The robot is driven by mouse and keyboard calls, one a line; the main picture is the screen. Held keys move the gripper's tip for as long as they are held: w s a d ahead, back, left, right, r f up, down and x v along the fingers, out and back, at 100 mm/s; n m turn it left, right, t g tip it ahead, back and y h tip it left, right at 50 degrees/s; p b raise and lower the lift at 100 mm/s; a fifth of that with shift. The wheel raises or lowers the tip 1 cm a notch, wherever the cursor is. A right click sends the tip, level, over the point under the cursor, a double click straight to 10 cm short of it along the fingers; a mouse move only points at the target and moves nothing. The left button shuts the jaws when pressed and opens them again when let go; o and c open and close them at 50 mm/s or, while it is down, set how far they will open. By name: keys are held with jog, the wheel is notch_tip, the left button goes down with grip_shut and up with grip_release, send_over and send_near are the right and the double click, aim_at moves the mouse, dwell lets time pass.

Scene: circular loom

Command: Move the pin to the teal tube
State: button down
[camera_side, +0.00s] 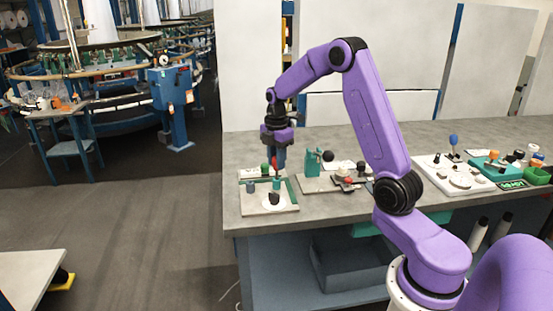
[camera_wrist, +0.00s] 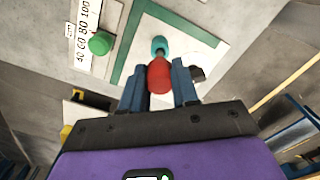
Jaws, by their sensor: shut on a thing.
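My gripper (camera_side: 276,160) points down over the board at the left end of the bench. In the wrist view its two blue fingers (camera_wrist: 158,68) are shut on a red pin (camera_wrist: 159,76). The red pin (camera_side: 274,162) also shows in the side view, just under the gripper. The teal tube (camera_wrist: 159,44) lies just beyond the pin's far end in the wrist view, with a short grey part between them. In the side view the teal tube (camera_side: 277,184) stands on the board below the pin. I cannot tell whether pin and tube touch.
The pale board (camera_side: 284,208) has a green border and also bears a dark knob (camera_side: 274,198) and a grey-blue cylinder (camera_side: 250,187). Boards with a green block (camera_side: 312,162) and a blue-topped stick (camera_side: 453,140) stand to the right.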

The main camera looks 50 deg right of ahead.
jog(key=shift+f, duration=0.15)
jog(key=shift+f, duration=1.25)
jog(key=c, duration=0.8)
grip_release()
jog(key=shift+f, duration=0.1)
notch_tip(320, 180, up, 18)
jog(key=shift+f, duration=0.25)
